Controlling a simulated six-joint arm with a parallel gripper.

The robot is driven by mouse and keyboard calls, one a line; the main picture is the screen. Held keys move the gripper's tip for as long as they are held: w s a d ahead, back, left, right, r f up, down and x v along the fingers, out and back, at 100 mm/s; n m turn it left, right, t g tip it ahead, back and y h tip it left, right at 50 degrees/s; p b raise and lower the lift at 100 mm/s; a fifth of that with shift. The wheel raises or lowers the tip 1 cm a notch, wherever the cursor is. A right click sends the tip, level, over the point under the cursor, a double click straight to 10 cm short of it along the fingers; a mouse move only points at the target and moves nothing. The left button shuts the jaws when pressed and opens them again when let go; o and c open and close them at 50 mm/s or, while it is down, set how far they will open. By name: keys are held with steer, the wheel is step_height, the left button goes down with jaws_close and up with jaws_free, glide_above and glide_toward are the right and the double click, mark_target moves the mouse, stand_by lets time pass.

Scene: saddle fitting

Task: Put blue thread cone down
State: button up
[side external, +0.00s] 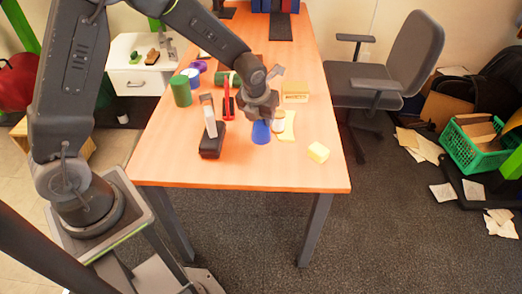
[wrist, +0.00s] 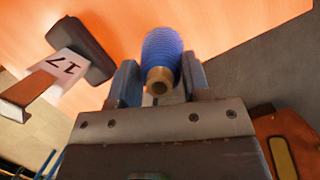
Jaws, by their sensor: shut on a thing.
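The blue thread cone (side external: 261,132) is at the end of my gripper (side external: 258,110) over the front middle of the orange table (side external: 190,160). In the wrist view the cone (wrist: 163,48) sits between the two jaws of my gripper (wrist: 160,85), its brown core end facing the camera. The jaws are shut on it. I cannot tell whether the cone's far end touches the table top.
A yellow cloth (side external: 286,127), a green cylinder (side external: 180,91) and a red item (side external: 227,98) are nearby. The table's front is clear.

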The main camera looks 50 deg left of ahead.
mark_target(261, 138)
step_height(261, 138, down, 8)
steer(key=shift+f, duration=0.15)
stand_by(0.3)
steer(key=shift+f, duration=0.15)
steer(key=o, duration=1.2)
